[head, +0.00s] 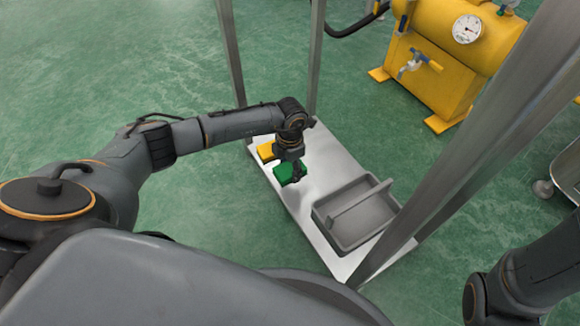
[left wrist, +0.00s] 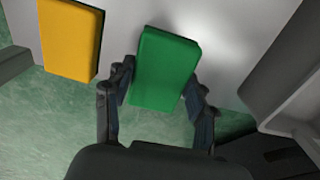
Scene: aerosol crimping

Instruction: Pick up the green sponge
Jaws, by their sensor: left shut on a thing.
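The green sponge (head: 284,173) is near the left edge of a metal shelf, below my left gripper (head: 293,177) in the head view. In the left wrist view the green sponge (left wrist: 164,68) sits between the two fingers of my left gripper (left wrist: 160,98), tilted a little. The fingers are shut on its sides. I cannot tell whether it touches the shelf. My right gripper is not in view; only part of my right arm shows at the lower right of the head view.
A yellow sponge (head: 266,151) lies beside the green one; it also shows in the left wrist view (left wrist: 71,40). A grey tray with a handle (head: 345,243) stands on the metal shelf (head: 318,160). Metal posts (head: 317,55) rise around the shelf. A yellow tank (head: 450,75) stands behind.

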